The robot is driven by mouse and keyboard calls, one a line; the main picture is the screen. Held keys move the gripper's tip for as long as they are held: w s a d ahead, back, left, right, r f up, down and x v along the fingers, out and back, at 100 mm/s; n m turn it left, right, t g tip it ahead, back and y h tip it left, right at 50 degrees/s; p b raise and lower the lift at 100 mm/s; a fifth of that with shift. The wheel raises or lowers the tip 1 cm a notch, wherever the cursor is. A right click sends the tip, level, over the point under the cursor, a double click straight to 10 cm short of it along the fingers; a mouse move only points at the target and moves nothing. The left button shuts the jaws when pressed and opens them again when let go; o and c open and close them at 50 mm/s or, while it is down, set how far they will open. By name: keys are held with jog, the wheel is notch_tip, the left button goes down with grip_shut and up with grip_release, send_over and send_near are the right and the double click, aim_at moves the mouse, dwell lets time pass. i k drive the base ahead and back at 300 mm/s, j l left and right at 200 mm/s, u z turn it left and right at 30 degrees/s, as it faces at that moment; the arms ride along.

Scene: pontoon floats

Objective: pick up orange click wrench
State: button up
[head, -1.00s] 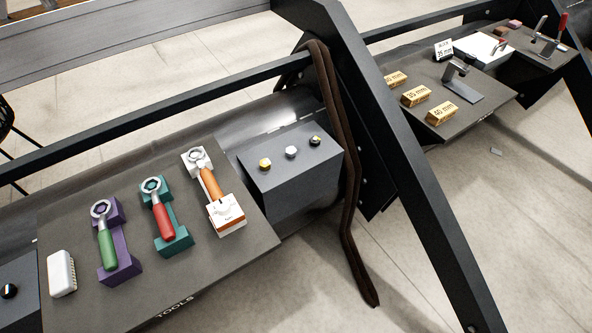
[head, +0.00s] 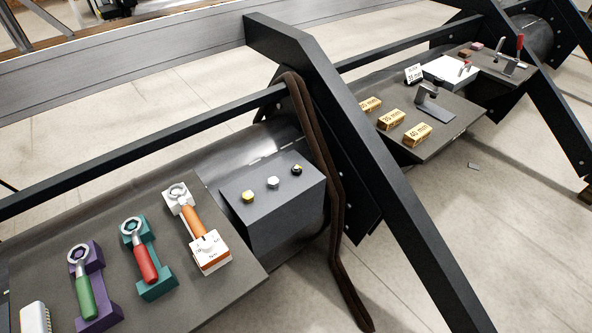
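The orange click wrench (head: 191,221) lies on a white cradle (head: 209,263) on the grey tools board (head: 232,292), at the right end of the row of wrenches. Its ring head points to the back and its orange handle to the front, where the cradle has a dial on top and an orange band. A red-handled wrench (head: 145,264) on a teal cradle (head: 158,289) is to its left. A green-handled wrench (head: 86,297) on a purple cradle (head: 101,317) is further left. My gripper is not in view.
A grey box (head: 275,215) with several small knobs stands right of the board. A dark slanted beam (head: 390,185) and a brown hose (head: 325,170) are beyond it. Gold blocks (head: 391,120) sit on a far board. A white brush (head: 34,317) is at lower left.

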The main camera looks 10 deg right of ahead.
aim_at(205, 261)
jog(key=u, duration=0.4)
jog(key=i+u, duration=0.1)
jog(key=u, duration=0.3)
jog(key=i+u, duration=0.1)
jog(key=u, duration=0.3)
jog(key=l+u, duration=0.1)
jog(key=u, duration=0.7)
jog(key=i+l, duration=0.2)
jog(key=l, duration=0.15)
jog(key=i+l, duration=0.15)
jog(key=l, duration=0.15)
jog(key=i+l+u, duration=0.1)
jog(key=l, duration=0.25)
jog(key=i+j, duration=0.05)
jog(key=i, duration=0.05)
